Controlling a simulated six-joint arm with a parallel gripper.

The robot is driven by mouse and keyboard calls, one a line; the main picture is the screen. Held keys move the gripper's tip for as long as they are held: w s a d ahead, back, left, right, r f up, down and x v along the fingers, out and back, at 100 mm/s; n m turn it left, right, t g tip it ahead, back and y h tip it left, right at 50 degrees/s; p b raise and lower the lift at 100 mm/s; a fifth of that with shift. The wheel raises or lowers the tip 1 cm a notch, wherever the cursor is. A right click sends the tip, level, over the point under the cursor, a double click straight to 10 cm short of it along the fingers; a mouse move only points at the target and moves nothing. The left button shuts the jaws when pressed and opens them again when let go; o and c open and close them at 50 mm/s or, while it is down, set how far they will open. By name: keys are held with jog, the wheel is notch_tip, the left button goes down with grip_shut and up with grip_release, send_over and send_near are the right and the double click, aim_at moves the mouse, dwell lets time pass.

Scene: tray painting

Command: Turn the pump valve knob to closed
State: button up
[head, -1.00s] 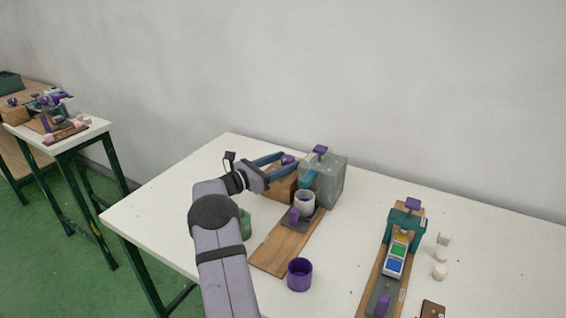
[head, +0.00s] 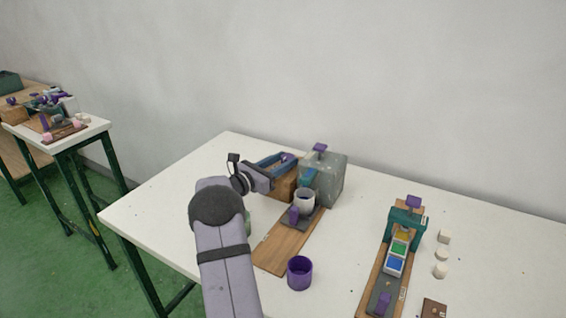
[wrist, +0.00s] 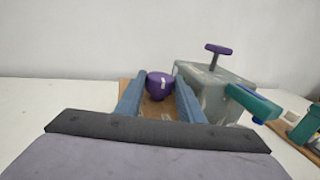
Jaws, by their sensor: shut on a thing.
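The purple pump valve knob (wrist: 160,85) sits on the wooden block (head: 283,186), with a pale mark on its top. It also shows in the head view (head: 288,157). My gripper (wrist: 160,88) has its two blue fingers on either side of the knob and is shut on it. The gripper (head: 287,160) shows in the head view above the block. A grey, see-through tank (head: 330,180) with a purple T-handle (wrist: 219,50) and a teal spout (wrist: 252,101) stands just right of the knob. The knob's lower part is hidden in the wrist view.
A white cup (head: 305,202) stands under the spout on a wooden board (head: 284,248). A purple cup (head: 300,273) stands in front. A teal press (head: 408,224) with colored paints and several pale blocks (head: 444,238) are at right.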

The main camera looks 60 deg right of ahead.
jog(key=shift+r, duration=0.1)
jog(key=o, duration=1.1)
jog(key=shift+c, duration=0.2)
jog(key=b+v, duration=0.1)
jog(key=v, duration=0.6)
jog(key=shift+a, duration=0.2)
